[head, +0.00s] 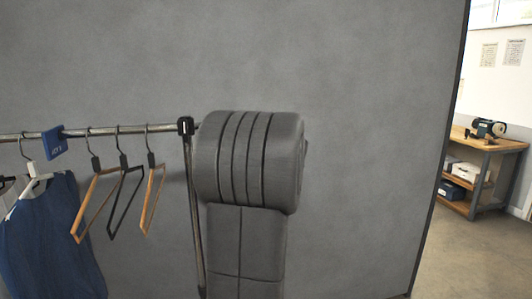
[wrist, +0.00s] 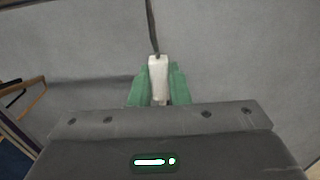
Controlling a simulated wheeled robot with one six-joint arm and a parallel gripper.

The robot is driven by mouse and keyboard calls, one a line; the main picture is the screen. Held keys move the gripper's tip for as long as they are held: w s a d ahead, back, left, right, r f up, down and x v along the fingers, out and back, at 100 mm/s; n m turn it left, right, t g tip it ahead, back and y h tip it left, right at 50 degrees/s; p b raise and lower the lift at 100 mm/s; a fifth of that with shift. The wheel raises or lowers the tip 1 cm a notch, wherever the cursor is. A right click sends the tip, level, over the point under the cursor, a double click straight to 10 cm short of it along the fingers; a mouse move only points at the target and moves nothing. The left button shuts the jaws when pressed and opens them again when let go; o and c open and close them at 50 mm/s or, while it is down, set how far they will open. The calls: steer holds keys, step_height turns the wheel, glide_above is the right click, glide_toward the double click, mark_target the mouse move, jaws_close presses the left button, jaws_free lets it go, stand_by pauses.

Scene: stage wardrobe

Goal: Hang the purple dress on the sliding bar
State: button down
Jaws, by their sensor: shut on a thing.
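My gripper (wrist: 158,72) shows in the wrist view, with its green fingers shut on a white hanger neck (wrist: 158,82). A thin dark hook (wrist: 152,28) rises from the neck towards the top of the picture. No purple cloth shows in either view; whatever hangs below the neck is hidden behind the gripper body. In the head view my grey arm hides the gripper. The metal bar (head: 105,131) of the rack runs across the left, ending at a black joint on the upright post (head: 195,235), left of my arm.
A blue garment (head: 50,240) on a white hanger (head: 31,172) hangs at the far left. A blue tag (head: 54,143) sits on the bar. Empty hangers (head: 152,190) hang between tag and post. A grey wall (head: 370,130) stands behind; a workbench (head: 490,139) is far right.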

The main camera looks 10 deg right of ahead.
steer(key=shift+f, duration=0.3)
steer(key=shift+r, duration=0.1)
steer(key=c, duration=1.3)
jaws_free()
steer(key=shift+s, duration=0.1)
steer(key=s+b, duration=0.1)
steer(key=s, duration=0.3)
steer(key=s+b, duration=0.1)
steer(key=s, duration=0.4)
steer(key=s+d+b, duration=0.1)
steer(key=s, duration=0.3)
steer(key=shift+s, duration=0.35)
steer(key=shift+w+r, duration=0.1)
